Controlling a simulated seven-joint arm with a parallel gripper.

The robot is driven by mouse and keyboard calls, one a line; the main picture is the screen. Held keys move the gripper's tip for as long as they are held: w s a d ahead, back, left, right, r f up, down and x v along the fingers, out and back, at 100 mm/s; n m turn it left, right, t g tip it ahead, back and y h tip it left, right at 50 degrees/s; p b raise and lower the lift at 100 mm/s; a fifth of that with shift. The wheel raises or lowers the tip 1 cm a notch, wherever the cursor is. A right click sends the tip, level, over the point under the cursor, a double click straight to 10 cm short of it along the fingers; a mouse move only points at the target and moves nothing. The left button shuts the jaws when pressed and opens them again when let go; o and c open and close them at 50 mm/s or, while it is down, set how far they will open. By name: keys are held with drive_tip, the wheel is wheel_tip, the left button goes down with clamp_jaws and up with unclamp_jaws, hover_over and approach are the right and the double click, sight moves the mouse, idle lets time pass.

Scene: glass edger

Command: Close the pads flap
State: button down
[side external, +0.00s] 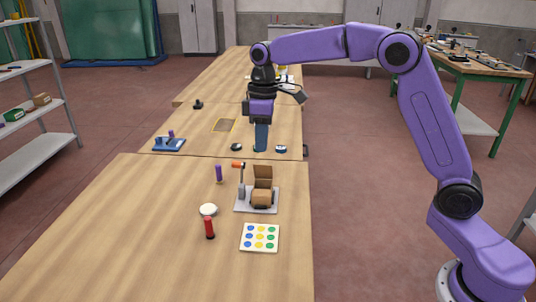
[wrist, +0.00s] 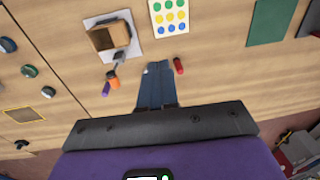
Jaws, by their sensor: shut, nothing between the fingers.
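A small brown box (side external: 261,197) sits on a light grey plate (side external: 243,207) on the near table. Its flap (side external: 263,171) stands raised at the back, so the box is open. In the wrist view the open box (wrist: 103,39) is at the upper left. A sheet with blue, yellow and green round pads (side external: 260,238) lies in front of the box; it also shows in the wrist view (wrist: 169,16). My gripper (side external: 260,148) is shut and empty, pointing down beyond the box and apart from it. Its blue fingers also show in the wrist view (wrist: 156,70).
An orange-handled lever (side external: 239,166) stands at the box's left. Dark knobs (side external: 281,149) are on the table behind. The near table's left side is clear.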

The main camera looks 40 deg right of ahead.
drive_tip(key=w+d+f+y, duration=0.1)
drive_tip(key=w+d+y, duration=0.2)
drive_tip(key=w+d, duration=0.45)
drive_tip(key=w+d+f+y, duration=0.15)
drive_tip(key=w+d, duration=0.35)
drive_tip(key=d, duration=0.5)
approach(262, 166)
wheel_tip(262, 166, down, 4)
drive_tip(key=w, duration=0.3)
drive_tip(key=shift+s+a+f+n+y, duration=0.15)
drive_tip(key=shift+s+a+f, duration=0.3)
drive_tip(key=shift+s, duration=0.2)
drive_tip(key=shift+s+a+f+n+y, duration=0.15)
drive_tip(key=shift+s+a+f, duration=0.2)
drive_tip(key=shift+s+a, duration=0.25)
drive_tip(key=shift+s, duration=0.1)
